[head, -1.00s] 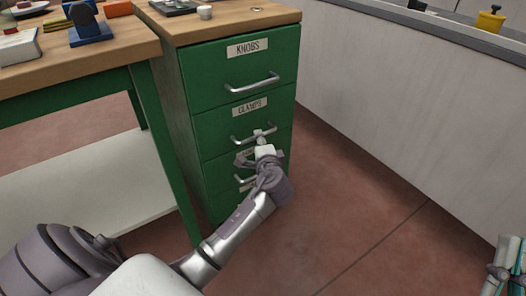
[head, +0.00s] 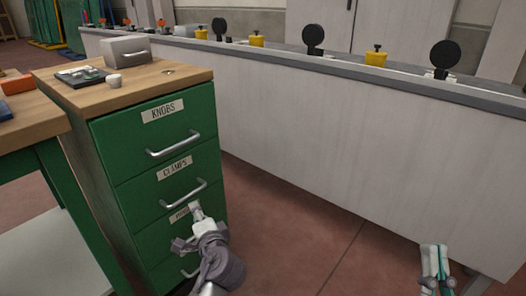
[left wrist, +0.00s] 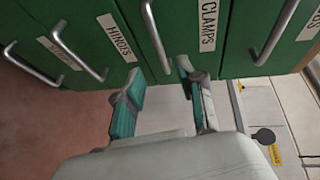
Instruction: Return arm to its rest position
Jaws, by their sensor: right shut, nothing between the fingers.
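The green drawer cabinet (head: 165,185) has drawers labelled KNOBS, CLAMPS and HINGES, and they look shut. My left gripper (head: 195,208) is in front of it, just below the CLAMPS handle (head: 185,193), and partly covers the HINGES label. In the left wrist view my left gripper (left wrist: 160,85) has its teal-padded fingers apart with nothing held. The CLAMPS handle (left wrist: 154,35) lies ahead, close to the gap between them; I cannot tell whether they touch. My right gripper (head: 435,262) is at the lower right of the head view, shut and empty, over the floor.
A wooden worktop (head: 190,80) on the cabinet bears a grey box (head: 125,52) and a dark tray (head: 80,76). A green-legged bench stands at left. A long pale machine (head: 320,150) runs behind. Red floor (head: 290,225) is clear between.

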